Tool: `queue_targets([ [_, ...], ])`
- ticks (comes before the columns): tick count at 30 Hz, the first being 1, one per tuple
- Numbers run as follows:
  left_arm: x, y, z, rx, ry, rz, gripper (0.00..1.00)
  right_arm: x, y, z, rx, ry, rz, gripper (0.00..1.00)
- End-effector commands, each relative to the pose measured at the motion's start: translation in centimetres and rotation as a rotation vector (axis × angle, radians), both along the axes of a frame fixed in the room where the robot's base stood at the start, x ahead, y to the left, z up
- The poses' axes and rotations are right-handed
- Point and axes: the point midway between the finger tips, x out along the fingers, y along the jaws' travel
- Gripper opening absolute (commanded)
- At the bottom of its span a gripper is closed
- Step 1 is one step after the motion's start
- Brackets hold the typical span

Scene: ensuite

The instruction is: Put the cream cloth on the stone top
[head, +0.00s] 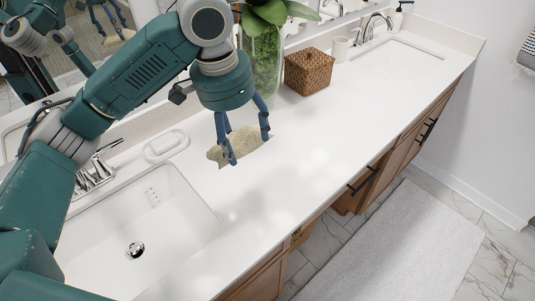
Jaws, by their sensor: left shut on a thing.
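The cream cloth (254,140) is a small crumpled piece, held between the blue fingers of my left gripper (250,152). The gripper points down and is shut on the cloth, over the white stone top (330,150). I cannot tell whether the cloth touches the stone top or hangs just above it. The fingers hide part of the cloth. My right gripper is not in view.
A sink (150,225) lies at the lower left, with a soap dish (166,146) behind it. A glass vase (264,65) with a plant, a woven box (308,72) and a cup (340,48) stand along the back.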

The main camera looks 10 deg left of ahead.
Motion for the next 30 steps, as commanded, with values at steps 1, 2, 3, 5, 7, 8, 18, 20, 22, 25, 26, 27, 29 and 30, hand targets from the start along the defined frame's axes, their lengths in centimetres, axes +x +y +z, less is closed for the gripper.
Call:
queue_targets([
  [1, -0.1, 0.2, -1.5, 0.002, 0.007, 0.003, 0.46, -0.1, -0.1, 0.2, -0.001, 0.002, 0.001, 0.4],
  [2, -0.2, 0.2, -2.3, 0.004, 0.007, 0.003, 0.46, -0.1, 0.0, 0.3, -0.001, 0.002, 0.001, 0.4],
  [3, -0.2, 0.2, -3.4, 0.003, 0.006, 0.003, 0.46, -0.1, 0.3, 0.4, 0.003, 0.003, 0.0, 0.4],
  [5, -0.2, 0.3, -5.0, 0.004, 0.006, 0.005, 0.46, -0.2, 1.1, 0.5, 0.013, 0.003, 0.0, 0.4],
  [7, -0.2, 0.2, -6.9, 0.003, 0.007, 0.005, 0.46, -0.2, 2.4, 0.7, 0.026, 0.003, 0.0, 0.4],
  [8, -0.2, 0.2, -7.7, 0.002, 0.007, 0.004, 0.46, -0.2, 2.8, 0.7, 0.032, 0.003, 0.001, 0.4],
  [18, -0.1, 0.2, -12.9, 0.001, 0.001, 0.005, 0.46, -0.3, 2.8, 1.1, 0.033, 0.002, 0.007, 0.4],
  [20, -0.1, 0.2, -13.5, 0.001, 0.001, 0.005, 0.46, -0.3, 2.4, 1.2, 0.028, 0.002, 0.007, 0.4],
  [22, -0.2, 0.3, -14.5, 0.003, 0.003, 0.004, 0.46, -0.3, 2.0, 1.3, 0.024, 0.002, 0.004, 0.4],
  [25, -0.1, 0.3, -16.1, 0.003, 0.003, 0.005, 0.46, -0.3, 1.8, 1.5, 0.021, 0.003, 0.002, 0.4],
  [26, -0.1, 0.3, -16.4, 0.002, 0.002, 0.005, 0.46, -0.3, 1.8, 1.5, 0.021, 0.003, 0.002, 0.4],
  [27, -0.1, 0.3, -16.8, 0.002, 0.002, 0.005, 0.46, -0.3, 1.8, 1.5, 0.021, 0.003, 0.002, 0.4],
  [29, -0.1, 0.2, -17.2, 0.001, 0.001, 0.004, 0.46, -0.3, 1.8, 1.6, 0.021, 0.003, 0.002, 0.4],
  [30, -0.1, 0.2, -17.3, 0.0, 0.0, 0.004, 0.46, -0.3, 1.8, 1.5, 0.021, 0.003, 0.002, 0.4],
])
